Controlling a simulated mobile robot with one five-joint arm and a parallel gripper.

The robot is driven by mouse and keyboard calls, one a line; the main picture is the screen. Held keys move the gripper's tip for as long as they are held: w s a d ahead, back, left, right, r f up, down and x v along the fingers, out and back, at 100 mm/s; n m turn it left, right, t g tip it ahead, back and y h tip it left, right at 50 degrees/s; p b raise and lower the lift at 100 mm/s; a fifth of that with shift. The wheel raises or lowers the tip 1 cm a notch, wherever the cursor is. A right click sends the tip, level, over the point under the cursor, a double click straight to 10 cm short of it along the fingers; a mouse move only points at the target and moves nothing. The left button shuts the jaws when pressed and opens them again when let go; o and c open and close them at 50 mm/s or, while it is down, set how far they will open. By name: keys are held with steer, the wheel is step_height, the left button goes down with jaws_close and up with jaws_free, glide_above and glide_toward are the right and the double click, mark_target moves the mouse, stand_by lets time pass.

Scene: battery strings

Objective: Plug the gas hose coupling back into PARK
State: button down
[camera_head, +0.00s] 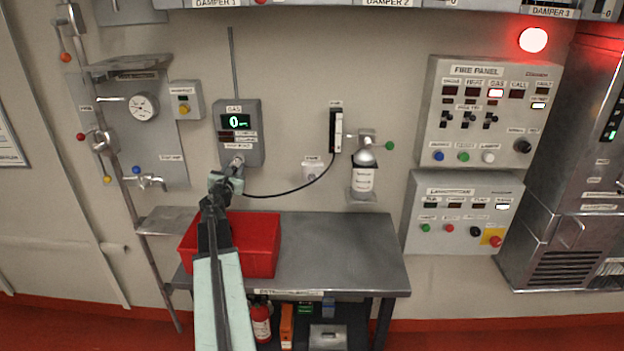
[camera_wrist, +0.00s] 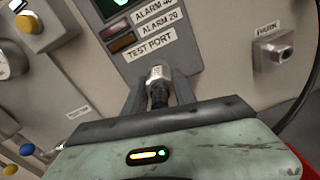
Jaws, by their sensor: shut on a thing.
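My gripper (camera_head: 230,178) is at the lower edge of the grey GAS unit (camera_head: 239,130), shut on the hose coupling. In the wrist view the coupling (camera_wrist: 158,95) shows dark between the two fingers (camera_wrist: 158,98). It lines up with the silver fitting (camera_wrist: 158,72) below the TEST PORT label and appears to meet it; I cannot tell how firmly. The black hose (camera_head: 290,191) runs from my gripper right and up to a black wall holder (camera_head: 336,131). The PARK socket (camera_head: 312,172) is on the wall to the right, with its opening clear in the wrist view (camera_wrist: 287,53).
A red bin (camera_head: 258,248) stands on the steel bench (camera_head: 335,255) below my arm. A bottle on a wall bracket (camera_head: 363,180) is right of PARK. Valves and pipes (camera_head: 100,140) are at left. The wall between the GAS unit and PARK is clear except for the hose.

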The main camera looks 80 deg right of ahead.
steer(key=shift+a, duration=0.7)
steer(key=shift+a, duration=0.35)
steer(key=shift+s+a, duration=0.1)
steer(key=shift+a, duration=0.4)
steer(key=a, duration=0.5)
steer(key=shift+s, duration=0.15)
stand_by(0.5)
